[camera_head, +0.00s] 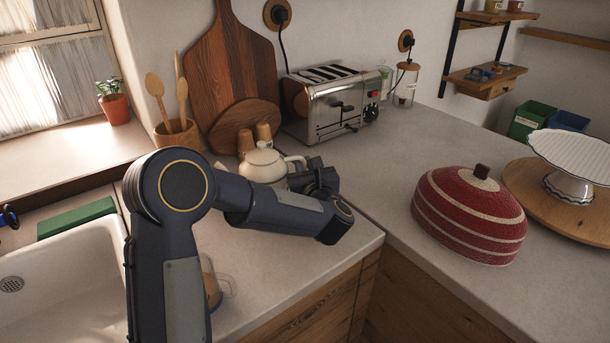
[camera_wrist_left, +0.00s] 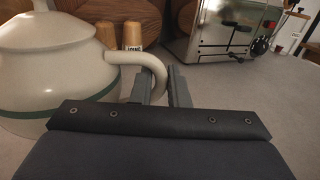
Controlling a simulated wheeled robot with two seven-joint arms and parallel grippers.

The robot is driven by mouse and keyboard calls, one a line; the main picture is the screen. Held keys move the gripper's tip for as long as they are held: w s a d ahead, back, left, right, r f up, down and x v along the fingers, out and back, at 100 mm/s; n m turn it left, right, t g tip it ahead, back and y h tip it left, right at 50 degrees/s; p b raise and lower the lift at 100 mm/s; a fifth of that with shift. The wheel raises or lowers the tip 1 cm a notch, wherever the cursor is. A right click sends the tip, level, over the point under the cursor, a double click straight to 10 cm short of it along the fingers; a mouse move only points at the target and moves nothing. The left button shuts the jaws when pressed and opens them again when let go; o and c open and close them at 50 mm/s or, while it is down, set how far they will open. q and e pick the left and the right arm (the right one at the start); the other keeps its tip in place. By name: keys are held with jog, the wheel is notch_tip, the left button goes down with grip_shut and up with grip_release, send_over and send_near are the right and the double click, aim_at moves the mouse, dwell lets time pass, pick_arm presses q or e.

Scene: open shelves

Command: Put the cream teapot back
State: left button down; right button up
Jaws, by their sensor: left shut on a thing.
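The cream teapot (camera_head: 260,167) is near the back of the counter, in front of the cutting boards. It looks upright, with its lid on. My left arm hides its lower part in the head view, so I cannot tell whether it rests on the counter. In the left wrist view the teapot (camera_wrist_left: 50,70) fills the left side and shows a green band. Its curved handle (camera_wrist_left: 128,57) runs between the fingers of my left gripper (camera_wrist_left: 163,86), which is shut on it. In the head view this gripper (camera_head: 316,178) is right of the teapot. My right gripper is not in view.
A toaster (camera_head: 332,103) stands behind, right of the cutting boards (camera_head: 232,75). Two small wooden shakers (camera_head: 264,132) stand close behind the teapot. A red striped dome (camera_head: 470,212) and a cake stand (camera_head: 572,160) are at right. The sink (camera_head: 60,275) is at left.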

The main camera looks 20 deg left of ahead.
pick_arm(q)
jog(key=shift+w+f, duration=0.2)
jog(key=shift+w, duration=0.1)
notch_tip(320, 180, down, 3)
jog(key=shift+f, duration=0.15)
jog(key=c, duration=1.8)
grip_release()
jog(key=shift+f, duration=0.15)
jog(key=shift+c, duration=0.2)
jog(key=o, duration=0.4)
jog(key=shift+o, duration=0.2)
